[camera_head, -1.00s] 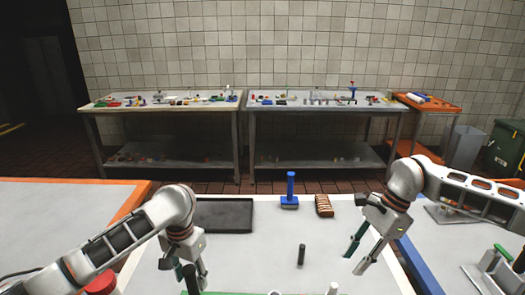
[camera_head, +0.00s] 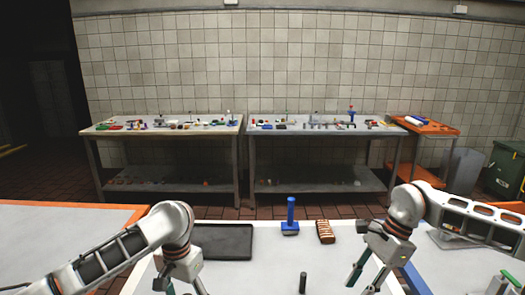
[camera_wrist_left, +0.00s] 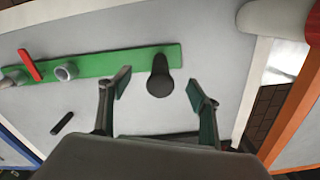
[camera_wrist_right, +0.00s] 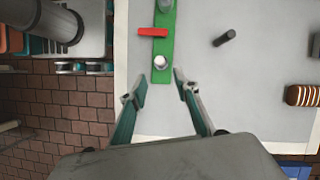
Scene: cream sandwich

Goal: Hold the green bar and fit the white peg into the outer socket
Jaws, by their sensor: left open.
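The green bar (camera_wrist_left: 115,62) lies on the white table; it also shows in the right wrist view (camera_wrist_right: 162,76). A dark grey round-topped post (camera_wrist_left: 158,80) stands at one end of it. A pale ring-like socket (camera_wrist_left: 66,72) and a red piece (camera_wrist_left: 32,65) sit along the bar. A white-topped round part (camera_wrist_right: 160,62) is near the other end; I cannot tell if it is peg or socket. My left gripper (camera_wrist_left: 158,82) is open, its fingers either side of the grey post. My right gripper (camera_wrist_right: 160,76) is open and empty above the bar's white-topped end.
A black tray (camera_head: 222,241), a blue-handled tool (camera_head: 290,215) and a brown striped block (camera_head: 325,231) are at the table's far side. The table between tray and arms is mostly clear.

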